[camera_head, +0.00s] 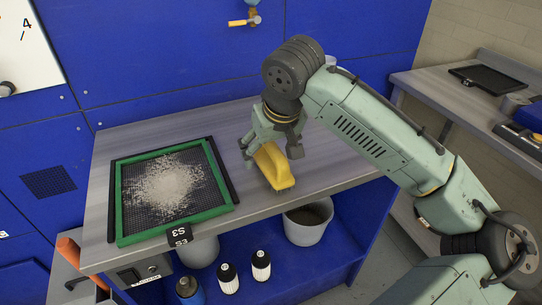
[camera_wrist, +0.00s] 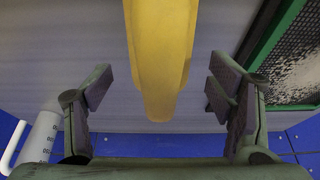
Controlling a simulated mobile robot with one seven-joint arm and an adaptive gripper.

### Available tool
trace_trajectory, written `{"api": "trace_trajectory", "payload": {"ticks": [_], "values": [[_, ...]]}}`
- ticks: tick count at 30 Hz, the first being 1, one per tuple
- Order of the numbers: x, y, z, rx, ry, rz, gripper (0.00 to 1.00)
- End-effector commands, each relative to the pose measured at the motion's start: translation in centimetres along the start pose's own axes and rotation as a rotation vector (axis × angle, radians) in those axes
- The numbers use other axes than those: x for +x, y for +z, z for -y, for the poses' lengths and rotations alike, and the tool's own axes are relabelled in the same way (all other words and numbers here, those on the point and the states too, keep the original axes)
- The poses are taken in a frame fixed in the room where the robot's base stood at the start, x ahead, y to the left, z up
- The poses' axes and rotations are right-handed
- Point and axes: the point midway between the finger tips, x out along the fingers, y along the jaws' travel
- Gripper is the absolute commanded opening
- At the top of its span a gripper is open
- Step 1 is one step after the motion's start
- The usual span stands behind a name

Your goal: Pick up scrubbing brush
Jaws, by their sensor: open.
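The yellow scrubbing brush (camera_head: 274,166) lies on the grey work table (camera_head: 325,165), right of a green-framed screen. My gripper (camera_head: 271,150) is directly over it, with one finger on each side of the brush. In the wrist view, the brush (camera_wrist: 162,60) runs from the top edge down between the two open fingers of my gripper (camera_wrist: 160,103). Gaps show on both sides, so neither finger touches it there. The underside of the brush is hidden.
The green-framed mesh screen (camera_head: 122,205) holds a pale granular pile. A grey bucket (camera_head: 305,228) and several bottles stand on the blue shelf below. A blue panelled wall (camera_head: 160,60) rises behind the table. Another bench (camera_head: 440,95) is at the right.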

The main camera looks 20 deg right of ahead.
Motion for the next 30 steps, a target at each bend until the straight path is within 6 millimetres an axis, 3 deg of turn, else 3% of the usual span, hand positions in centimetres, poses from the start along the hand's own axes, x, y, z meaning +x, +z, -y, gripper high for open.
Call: {"api": "trace_trajectory", "payload": {"ticks": [6,13,30], "values": [[2.1,0.0,0.0,0.001,0.000,-0.001,0.75],[2.2,0.0,0.0,0.001,0.000,-0.001,0.75],[2.2,0.0,0.0,0.001,0.000,-0.001,0.37]]}}
